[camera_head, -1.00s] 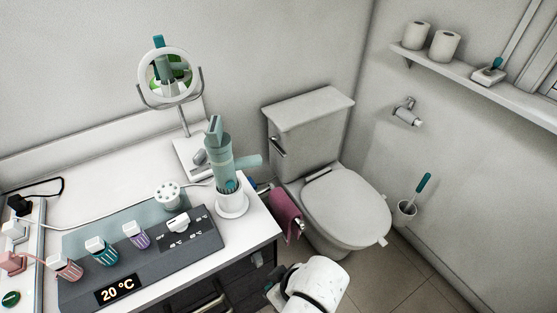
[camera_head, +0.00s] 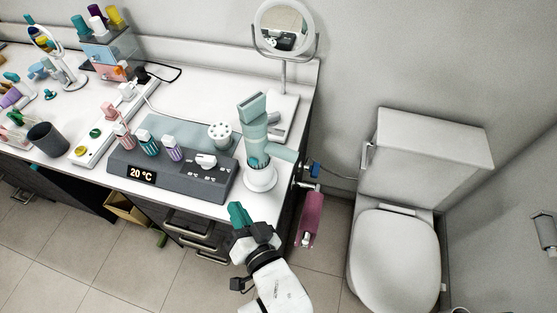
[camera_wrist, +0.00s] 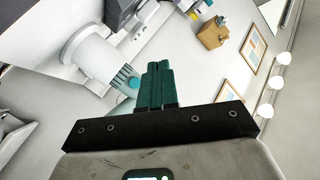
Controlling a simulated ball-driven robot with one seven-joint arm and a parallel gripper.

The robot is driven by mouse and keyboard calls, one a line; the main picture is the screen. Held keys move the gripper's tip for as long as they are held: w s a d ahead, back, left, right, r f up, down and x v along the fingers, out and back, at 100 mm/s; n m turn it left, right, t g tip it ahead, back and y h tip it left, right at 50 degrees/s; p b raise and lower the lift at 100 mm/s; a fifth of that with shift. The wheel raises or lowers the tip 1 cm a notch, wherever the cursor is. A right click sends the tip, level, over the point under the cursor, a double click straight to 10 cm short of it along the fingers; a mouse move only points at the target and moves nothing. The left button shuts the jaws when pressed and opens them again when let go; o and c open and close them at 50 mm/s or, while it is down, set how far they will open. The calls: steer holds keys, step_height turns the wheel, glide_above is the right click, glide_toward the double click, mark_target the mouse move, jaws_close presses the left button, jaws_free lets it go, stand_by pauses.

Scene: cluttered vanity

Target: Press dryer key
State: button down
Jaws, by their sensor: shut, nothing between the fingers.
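The teal hair dryer (camera_head: 254,128) stands upright in a round white holder (camera_head: 261,181) at the vanity's front right corner. In the wrist view the white holder (camera_wrist: 88,52) lies sideways, left of my fingers. A small cyan round spot (camera_wrist: 133,83) shows close beside the fingertips; I cannot tell for certain whether it is the dryer's key. Most of the dryer is outside or hidden in that view. My gripper (camera_head: 238,212) has green fingers, shut and empty, in front of the vanity edge and below the holder. The fingers also show in the wrist view (camera_wrist: 158,68).
A grey panel (camera_head: 170,178) reading 20 °C, with a white knob and several striped plugs, sits left of the holder. A round mirror (camera_head: 285,28) stands behind. The toilet (camera_head: 397,250) is at right.

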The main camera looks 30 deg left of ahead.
mark_target(253, 162)
steer(key=shift+w, duration=0.1)
steer(key=w+a+b, duration=0.2)
steer(key=w+b, duration=0.4)
steer(key=w, duration=0.2)
steer(key=shift+w, duration=0.2)
steer(key=shift+w+a, duration=0.1)
steer(key=shift+w, duration=0.05)
stand_by(2.1)
steer(key=shift+w, duration=0.3)
steer(key=shift+w+a+b, duration=0.15)
steer(key=shift+w+b, duration=0.35)
stand_by(0.8)
steer(key=shift+s, duration=0.1)
steer(key=shift+s+d+p, duration=0.2)
steer(key=shift+s+p, duration=0.45)
steer(key=shift+s, duration=0.2)
steer(key=shift+s, duration=0.1)
